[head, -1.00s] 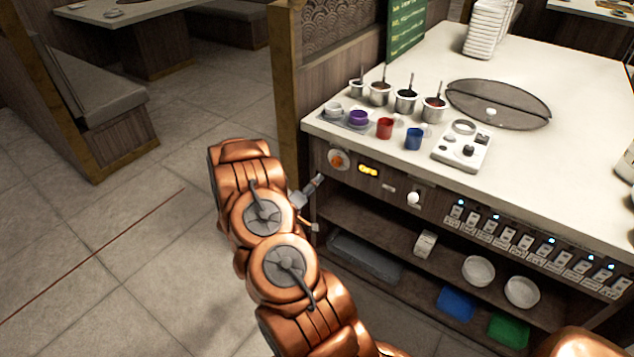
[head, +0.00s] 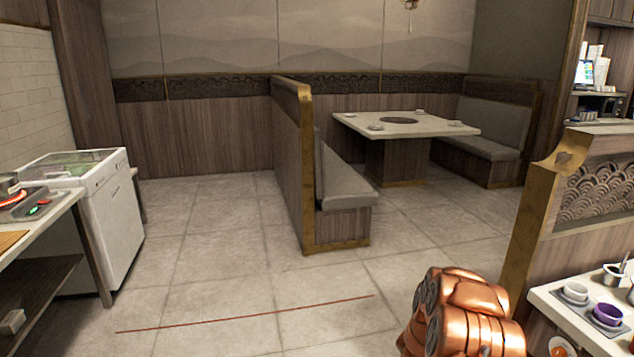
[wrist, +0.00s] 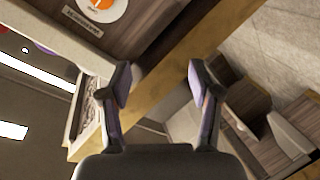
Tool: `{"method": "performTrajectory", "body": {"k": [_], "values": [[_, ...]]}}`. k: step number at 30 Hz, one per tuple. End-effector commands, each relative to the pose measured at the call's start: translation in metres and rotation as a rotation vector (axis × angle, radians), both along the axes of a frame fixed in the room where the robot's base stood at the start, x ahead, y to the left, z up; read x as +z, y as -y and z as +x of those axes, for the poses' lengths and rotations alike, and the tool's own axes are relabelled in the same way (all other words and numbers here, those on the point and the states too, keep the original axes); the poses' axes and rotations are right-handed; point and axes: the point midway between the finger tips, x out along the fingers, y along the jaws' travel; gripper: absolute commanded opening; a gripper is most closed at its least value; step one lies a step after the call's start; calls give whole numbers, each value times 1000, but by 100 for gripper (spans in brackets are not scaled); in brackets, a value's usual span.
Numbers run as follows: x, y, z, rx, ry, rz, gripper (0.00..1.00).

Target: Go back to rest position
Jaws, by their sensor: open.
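My gripper (wrist: 157,85) shows in the wrist view with its two dark fingers spread apart and nothing between them. A wooden post edge of the counter partition lies behind the fingers. In the head view only my copper arm shows at the bottom right, and the gripper itself is out of sight. The sauce counter (head: 562,308) is at the right edge of the head view, with a purple cup (head: 608,314) and a white cup (head: 575,291) on it.
A partition with a brass-edged post (head: 535,215) stands beside the counter. A booth bench (head: 340,185) and table (head: 405,126) are at the back. A white appliance (head: 105,215) and a side counter stand at left. The tiled floor (head: 215,270) between is clear.

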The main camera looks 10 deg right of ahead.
Motion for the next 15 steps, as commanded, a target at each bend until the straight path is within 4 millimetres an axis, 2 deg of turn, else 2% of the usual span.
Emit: {"method": "performTrajectory", "body": {"k": [1,6,12,15], "values": [[11,-12,17,37,41,55,63],[31,-63,65,167,141,257,63],[64,-136,103,316,205,488,63],[82,-175,112,387,212,601,63]]}}
